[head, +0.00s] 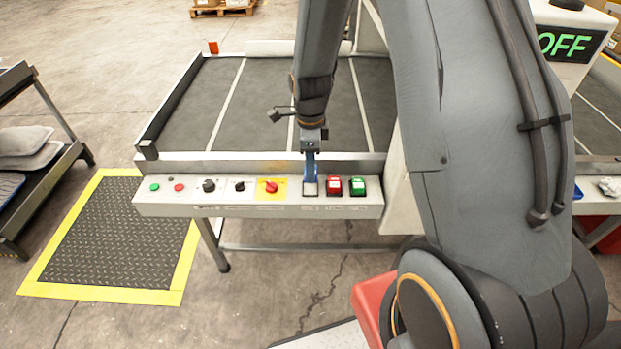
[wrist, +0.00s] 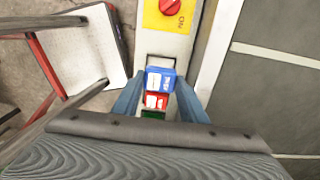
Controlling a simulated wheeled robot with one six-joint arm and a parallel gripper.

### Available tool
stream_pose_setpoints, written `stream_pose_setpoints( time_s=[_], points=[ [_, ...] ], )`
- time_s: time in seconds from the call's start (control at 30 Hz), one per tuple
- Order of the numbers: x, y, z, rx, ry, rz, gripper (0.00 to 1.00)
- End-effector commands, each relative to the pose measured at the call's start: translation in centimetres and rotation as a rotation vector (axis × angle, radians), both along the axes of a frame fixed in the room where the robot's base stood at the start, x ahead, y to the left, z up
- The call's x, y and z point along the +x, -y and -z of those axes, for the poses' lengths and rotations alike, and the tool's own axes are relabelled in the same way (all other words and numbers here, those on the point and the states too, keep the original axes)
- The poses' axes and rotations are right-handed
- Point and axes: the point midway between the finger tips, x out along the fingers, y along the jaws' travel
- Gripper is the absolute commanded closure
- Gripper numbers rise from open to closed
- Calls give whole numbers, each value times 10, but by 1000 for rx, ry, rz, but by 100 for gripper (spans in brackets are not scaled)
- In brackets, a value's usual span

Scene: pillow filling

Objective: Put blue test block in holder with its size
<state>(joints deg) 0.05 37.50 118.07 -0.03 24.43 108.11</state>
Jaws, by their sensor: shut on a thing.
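The blue test block (wrist: 160,82), with white print on top, is between the fingers of my gripper (wrist: 159,96) in the wrist view. My gripper (head: 310,172) is shut on it, pointing down over the front control panel in the head view. There I cannot clearly tell the block from the blue fingers. A pale square holder (head: 310,189) shows just under the fingertips. The red block (head: 334,186) and the green block (head: 357,186) sit in holders to its right. I cannot tell whether the blue block touches its holder.
The panel (head: 225,207) also carries a red knob on a yellow plate (head: 271,186), black knobs and small buttons. A dark conveyor bed (head: 200,105) lies behind it. A yellow-edged floor mat (head: 110,235) is at left. An OFF sign (head: 565,44) stands at upper right.

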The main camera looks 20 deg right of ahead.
Motion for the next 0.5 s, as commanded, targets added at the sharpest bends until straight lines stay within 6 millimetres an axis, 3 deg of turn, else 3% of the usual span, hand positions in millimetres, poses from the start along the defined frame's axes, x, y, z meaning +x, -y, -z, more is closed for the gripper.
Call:
stream_pose_setpoints(
  time_s=[0.5],
  points=[
    [0,0,49,0,0,-2,84]
  ],
)
